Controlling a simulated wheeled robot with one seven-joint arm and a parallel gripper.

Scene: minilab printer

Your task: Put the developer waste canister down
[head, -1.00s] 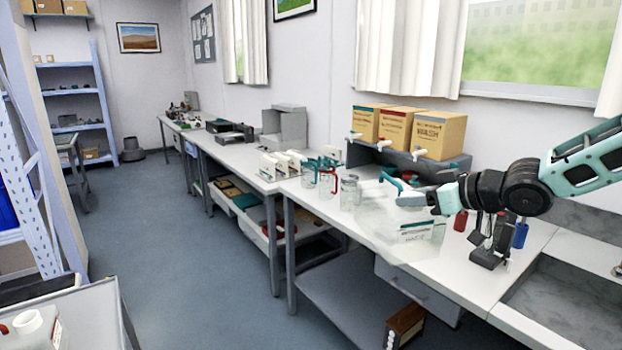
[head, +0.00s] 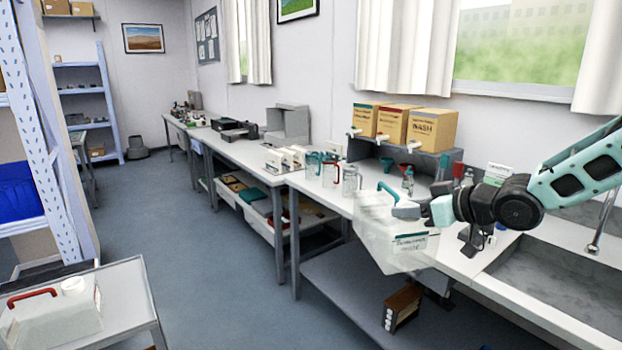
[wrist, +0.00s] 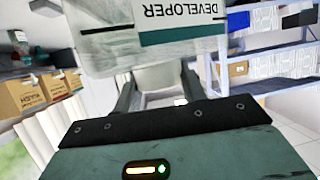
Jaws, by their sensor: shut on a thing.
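The developer waste canister (head: 378,228) is a translucent, boxy container with a white and teal label. My gripper (head: 408,209) is shut on it at the top, beside a teal handle. In the head view it hangs at the front edge of the long bench, partly out over the aisle, and looks slightly tilted. In the wrist view the canister (wrist: 95,50) fills the top middle, with its "DEVELOPER" label upside down. My gripper's two fingers (wrist: 160,88) reach up to it there; the exact grip is hidden.
A grey cart (head: 125,300) at the lower left carries a similar canister (head: 60,318) with a red handle. Jugs (head: 330,172), boxes (head: 432,130) and a sink (head: 570,280) line the bench (head: 450,255). The aisle floor (head: 225,260) is clear.

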